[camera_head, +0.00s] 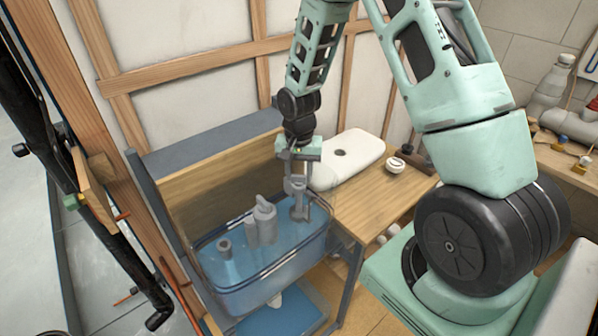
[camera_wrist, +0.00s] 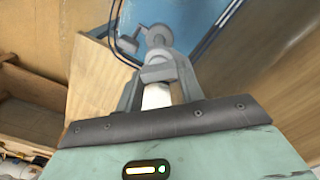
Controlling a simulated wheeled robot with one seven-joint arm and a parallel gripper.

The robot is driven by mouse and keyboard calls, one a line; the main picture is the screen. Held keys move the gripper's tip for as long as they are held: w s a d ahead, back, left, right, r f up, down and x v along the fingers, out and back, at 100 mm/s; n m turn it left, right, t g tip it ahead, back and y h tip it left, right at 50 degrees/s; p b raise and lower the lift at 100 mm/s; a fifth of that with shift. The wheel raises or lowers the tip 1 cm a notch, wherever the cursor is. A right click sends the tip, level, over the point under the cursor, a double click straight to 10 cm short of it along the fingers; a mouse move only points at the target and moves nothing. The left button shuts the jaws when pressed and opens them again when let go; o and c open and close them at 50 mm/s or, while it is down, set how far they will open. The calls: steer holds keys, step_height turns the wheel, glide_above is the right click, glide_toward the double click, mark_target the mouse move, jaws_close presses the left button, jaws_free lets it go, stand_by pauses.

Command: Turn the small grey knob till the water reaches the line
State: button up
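A see-through tank (camera_head: 270,287) holds blue water (camera_head: 222,268) and stands in a wood and grey-blue frame. Dark lines run around its upper part; I cannot tell which is the fill line. A grey fill valve (camera_head: 299,212) stands in the tank's right part, under my gripper (camera_head: 296,187). In the wrist view, my gripper's two grey fingers (camera_wrist: 160,80) stand apart on either side of a small grey knob-like part (camera_wrist: 158,73). A pale stem shows below it. Whether the fingers press on it is unclear. The valve's round top (camera_wrist: 158,37) lies just beyond.
A taller grey flush valve (camera_head: 264,221) and a short grey pipe (camera_head: 225,249) stand in the tank left of my gripper. A white tank lid (camera_head: 350,158) and a small round white object (camera_head: 396,165) lie on the wooden bench (camera_head: 376,197) at right.

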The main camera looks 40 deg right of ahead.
steer(key=shift+n, duration=0.3)
steer(key=shift+c, duration=0.4)
steer(key=n, duration=0.3)
steer(key=shift+n, duration=0.3)
steer(key=shift+w+a+n, duration=0.1)
steer(key=shift+n, duration=2.1)
steer(key=o, duration=1)
step_height(320, 180, up, 18)
steer(key=b, duration=0.1)
steer(key=shift+f+b, duration=0.25)
steer(key=shift+b, duration=0.15)
